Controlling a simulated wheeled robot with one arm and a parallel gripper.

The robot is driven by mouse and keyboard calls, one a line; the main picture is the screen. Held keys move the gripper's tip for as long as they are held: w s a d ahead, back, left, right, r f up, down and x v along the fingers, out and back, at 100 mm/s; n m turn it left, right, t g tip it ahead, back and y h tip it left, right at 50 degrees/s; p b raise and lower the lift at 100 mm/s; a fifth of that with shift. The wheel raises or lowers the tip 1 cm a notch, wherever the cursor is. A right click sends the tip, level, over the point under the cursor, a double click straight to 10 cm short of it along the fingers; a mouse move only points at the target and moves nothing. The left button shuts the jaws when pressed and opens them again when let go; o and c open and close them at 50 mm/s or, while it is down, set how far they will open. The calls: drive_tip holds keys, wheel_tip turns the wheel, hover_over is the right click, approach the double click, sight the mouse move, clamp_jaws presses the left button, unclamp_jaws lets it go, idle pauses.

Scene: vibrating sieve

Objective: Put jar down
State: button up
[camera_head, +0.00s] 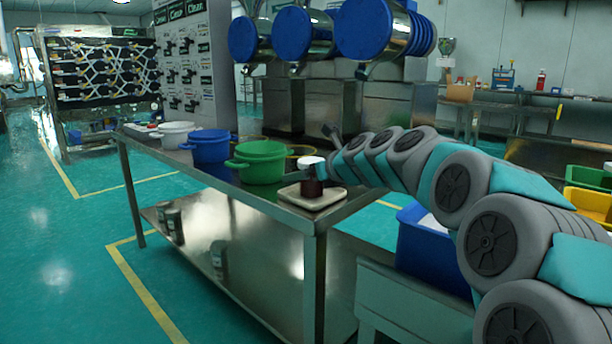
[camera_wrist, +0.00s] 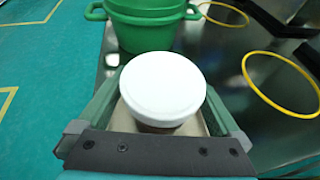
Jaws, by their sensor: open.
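The jar (camera_head: 312,187) is dark brown-red with a white lid. It stands upright on a pale square tray (camera_head: 327,200) at the near corner of the steel table. In the wrist view the white lid (camera_wrist: 163,88) fills the middle, seen from above, and hides most of the jar's body. My gripper (camera_head: 311,171) is at the jar. In the wrist view its two fingers (camera_wrist: 163,98) lie to the left and right of the jar, open. Whether either finger touches the jar cannot be told.
A green pot (camera_head: 262,163), a blue pot (camera_head: 208,147) and a white pot (camera_head: 174,135) stand in a row along the steel table (camera_head: 280,212). Yellow rings (camera_wrist: 283,84) lie on its top. Cans (camera_head: 218,262) stand on the lower shelf. A blue bin (camera_head: 425,250) is to the right.

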drive_tip(key=p+v, duration=0.1)
drive_tip(key=v, duration=1.1)
drive_tip(key=s+f+n+g, duration=0.1)
drive_tip(key=s+f+n, duration=0.1)
drive_tip(key=s, duration=0.1)
drive_tip(key=s+f+n+g, duration=0.1)
drive_tip(key=s+f+n, duration=0.1)
drive_tip(key=s, duration=0.1)
drive_tip(key=s+a+f+n+g+h, duration=0.1)
drive_tip(key=s+f+n, duration=0.1)
drive_tip(key=f, duration=0.1)
drive_tip(key=shift+s+a+f+n, duration=0.1)
drive_tip(key=shift+s+n, duration=0.3)
drive_tip(key=s+d+f+n+g+h, duration=0.2)
drive_tip(key=s+d+f+n, duration=0.3)
drive_tip(key=s, duration=0.7)
drive_tip(key=s+d+f+n+g+h, duration=0.3)
drive_tip(key=s+f+n, duration=0.6)
drive_tip(key=s, duration=0.3)
drive_tip(key=s+d+f+n+g+h, duration=0.2)
drive_tip(key=s+d+f+n+g, duration=0.2)
drive_tip(key=s+d+f+n, duration=0.3)
drive_tip(key=s+d+f, duration=0.1)
drive_tip(key=s, duration=0.4)
drive_tip(key=shift+s+h, duration=0.2)
drive_tip(key=shift+h, duration=0.2)
drive_tip(key=shift+r, duration=0.1)
